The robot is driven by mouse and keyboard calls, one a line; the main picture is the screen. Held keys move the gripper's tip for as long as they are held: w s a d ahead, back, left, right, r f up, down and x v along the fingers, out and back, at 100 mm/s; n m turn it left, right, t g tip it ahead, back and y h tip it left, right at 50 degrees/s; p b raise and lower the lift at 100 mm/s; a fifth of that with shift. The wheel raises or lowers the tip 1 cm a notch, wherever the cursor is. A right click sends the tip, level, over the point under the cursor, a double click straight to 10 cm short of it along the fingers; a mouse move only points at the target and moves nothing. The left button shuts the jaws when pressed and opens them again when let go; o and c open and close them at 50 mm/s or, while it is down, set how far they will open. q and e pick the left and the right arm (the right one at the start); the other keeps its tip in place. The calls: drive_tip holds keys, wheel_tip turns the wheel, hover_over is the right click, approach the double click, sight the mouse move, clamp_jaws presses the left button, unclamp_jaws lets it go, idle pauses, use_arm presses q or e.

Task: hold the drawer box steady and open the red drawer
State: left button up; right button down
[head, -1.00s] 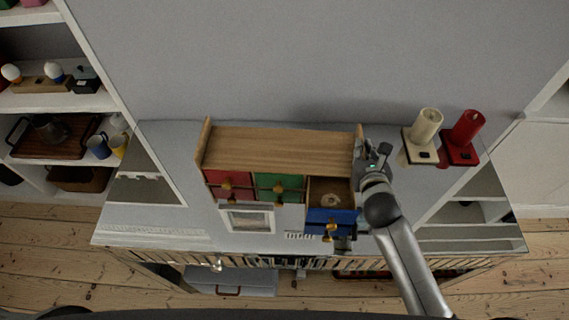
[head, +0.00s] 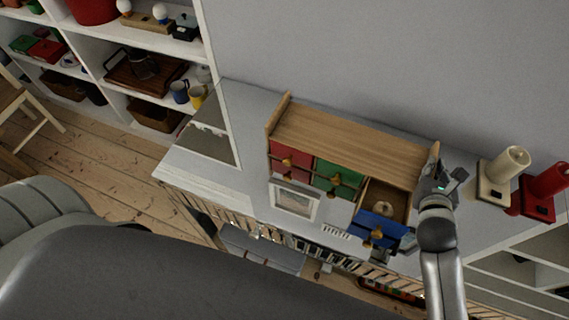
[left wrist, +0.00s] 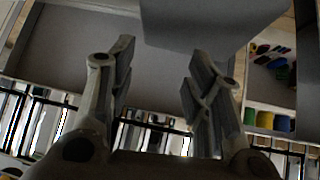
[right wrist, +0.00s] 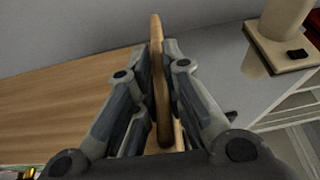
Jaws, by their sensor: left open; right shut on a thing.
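The wooden drawer box (head: 350,140) stands on a grey top against the wall. Its red drawer (head: 289,160) is at the left of the front, with a brass knob, and looks closed. The green drawer (head: 337,178) beside it looks closed too. The blue drawer (head: 380,228) at the right is pulled out, with a ring-shaped thing inside. My right gripper (head: 436,180) is at the box's right end; in the right wrist view it is shut on the upright side panel (right wrist: 158,80). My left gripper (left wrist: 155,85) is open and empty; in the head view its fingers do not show.
A picture frame (head: 294,200) lies before the red drawer. Shelves (head: 150,90) with mugs stand at the left.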

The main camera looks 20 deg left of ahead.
use_arm(q)
drive_tip(key=w+r+t+h, duration=0.1)
drive_tip(key=w+r+t, duration=0.3)
drive_tip(key=r, duration=1.1)
drive_tip(key=w+a+r+t, duration=0.2)
drive_tip(key=w+r, duration=0.4)
drive_tip(key=r, duration=0.1)
drive_tip(key=n+y, duration=0.2)
approach(286, 163)
drive_tip(key=s+a, duration=0.3)
drive_tip(key=shift+s+a+r, duration=0.25)
drive_tip(key=shift+s+r, duration=0.05)
drive_tip(key=shift+r, duration=0.1)
drive_tip(key=shift+w+d+r, duration=0.25)
drive_tip(key=shift+w+d, duration=0.15)
drive_tip(key=shift+d, duration=0.1)
drive_tip(key=shift+w+d+r+g+h, duration=0.15)
drive_tip(key=shift+d+g+h, duration=0.2)
drive_tip(key=shift+d, duration=0.2)
drive_tip(key=shift+w+d, duration=0.2)
drive_tip(key=shift+w, duration=0.05)
drive_tip(key=x, duration=1.1)
drive_tip(key=shift+w+d+f, duration=0.15)
drive_tip(key=shift+f, duration=0.1)
clamp_jaws()
